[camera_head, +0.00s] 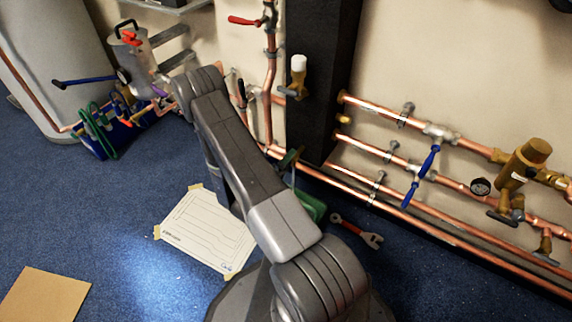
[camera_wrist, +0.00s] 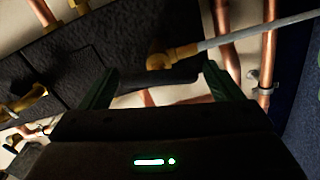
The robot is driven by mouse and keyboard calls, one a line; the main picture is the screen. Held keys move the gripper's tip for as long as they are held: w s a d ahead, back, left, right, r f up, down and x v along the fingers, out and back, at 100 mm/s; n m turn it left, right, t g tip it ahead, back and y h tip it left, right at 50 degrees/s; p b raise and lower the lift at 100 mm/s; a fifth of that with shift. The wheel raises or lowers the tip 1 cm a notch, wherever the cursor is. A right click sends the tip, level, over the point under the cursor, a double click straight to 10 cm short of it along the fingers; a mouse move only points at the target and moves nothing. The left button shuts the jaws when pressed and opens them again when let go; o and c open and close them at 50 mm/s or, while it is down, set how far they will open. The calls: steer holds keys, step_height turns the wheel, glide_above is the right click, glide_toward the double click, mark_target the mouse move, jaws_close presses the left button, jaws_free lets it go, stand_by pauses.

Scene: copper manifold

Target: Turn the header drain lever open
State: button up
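My gripper (camera_wrist: 161,68) shows in the wrist view with its two dark green fingers spread apart and nothing shut between them. A brass fitting (camera_wrist: 158,61) lies between the fingertips in the picture. A thin grey lever or rod (camera_wrist: 255,35) runs from it to the upper right, past the right finger. It looks like the drain lever, but I see no label. I cannot tell whether a finger touches it. In the head view my arm hides most of this area, and I cannot make out this lever.
Copper pipes (camera_head: 400,160) run along the wall at right, with blue-handled valves (camera_head: 428,162) and a brass valve body (camera_head: 522,165). A red lever (camera_head: 243,20) is at the top. A red-handled wrench (camera_head: 355,231) and a paper sheet (camera_head: 207,232) lie on the blue floor.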

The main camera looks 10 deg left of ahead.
steer(key=p+v, duration=0.3)
steer(key=v, duration=1)
steer(key=shift+s, duration=0.4)
steer(key=shift+a, duration=0.1)
steer(key=shift+c, duration=0.3)
